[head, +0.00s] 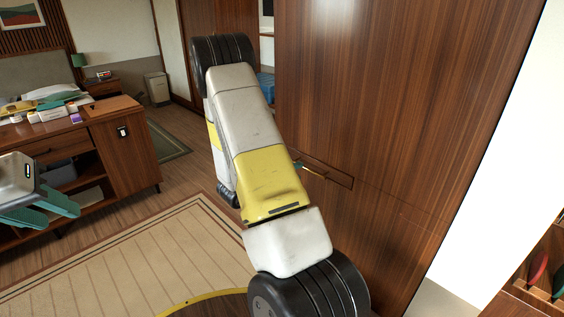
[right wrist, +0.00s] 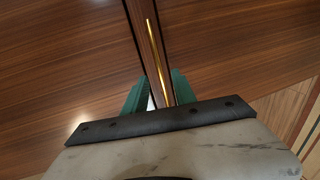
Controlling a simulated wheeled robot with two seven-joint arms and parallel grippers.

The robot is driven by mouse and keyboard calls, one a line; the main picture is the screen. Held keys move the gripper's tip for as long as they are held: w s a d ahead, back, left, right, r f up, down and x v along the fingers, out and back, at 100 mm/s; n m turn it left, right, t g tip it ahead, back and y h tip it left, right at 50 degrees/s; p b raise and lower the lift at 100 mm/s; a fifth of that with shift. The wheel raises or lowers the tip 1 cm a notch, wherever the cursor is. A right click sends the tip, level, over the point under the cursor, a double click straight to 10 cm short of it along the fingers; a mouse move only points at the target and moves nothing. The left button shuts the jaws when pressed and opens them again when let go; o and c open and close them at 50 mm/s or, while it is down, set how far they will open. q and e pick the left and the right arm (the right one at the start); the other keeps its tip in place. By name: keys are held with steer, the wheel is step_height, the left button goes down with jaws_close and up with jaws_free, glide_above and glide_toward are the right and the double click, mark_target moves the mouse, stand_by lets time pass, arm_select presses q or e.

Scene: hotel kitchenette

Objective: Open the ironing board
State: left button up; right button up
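The ironing board itself is not clearly visible. A narrow dark panel (head: 338,178) with a thin gold handle (head: 316,173) is set in the front of the tall wooden cabinet (head: 385,90). My right arm crosses the middle of the head view, and a teal fingertip of my right gripper (head: 298,165) shows at the handle's left end. In the right wrist view the gold handle (right wrist: 155,50) runs between the spread teal fingers of the right gripper (right wrist: 159,88); a grip on it does not show. My left gripper (head: 60,215) is open and empty at the far left.
A wooden desk (head: 135,160) with several small items stands at the left, near a bed. A striped rug (head: 140,265) covers the floor in front. A shelf (head: 545,285) with utensils is at the lower right. The floor between desk and cabinet is clear.

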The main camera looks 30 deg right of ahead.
mark_target(306, 169)
steer(key=x, duration=0.6)
jaws_close()
stand_by(1.3)
